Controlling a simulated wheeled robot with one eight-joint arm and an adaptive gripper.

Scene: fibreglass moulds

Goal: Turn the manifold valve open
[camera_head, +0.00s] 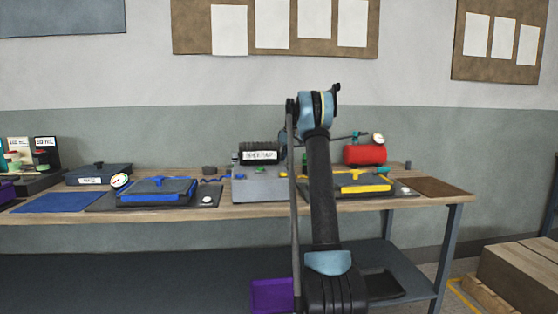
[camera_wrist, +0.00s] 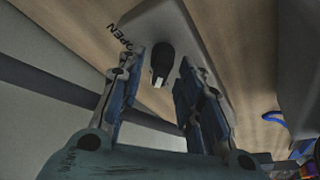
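In the wrist view the manifold valve is a black knob (camera_wrist: 161,58) with a white mark on a pale grey block (camera_wrist: 178,22). The white mark points down in the picture, away from the word OPEN, which is printed to the upper left of the knob. My gripper (camera_wrist: 159,74) is open, with one finger on each side of the knob. A gap shows between the knob and each finger; I see no contact. In the head view I cannot make out the valve, and my arm covers the middle of the bench.
On the wooden bench (camera_head: 448,187) stand a grey pump (camera_head: 265,187), a blue mould (camera_head: 155,197) on the left, a yellow-edged mould (camera_head: 361,187) on the right and a red tank (camera_head: 364,155) behind it. A blue hose (camera_wrist: 275,117) shows at right in the wrist view.

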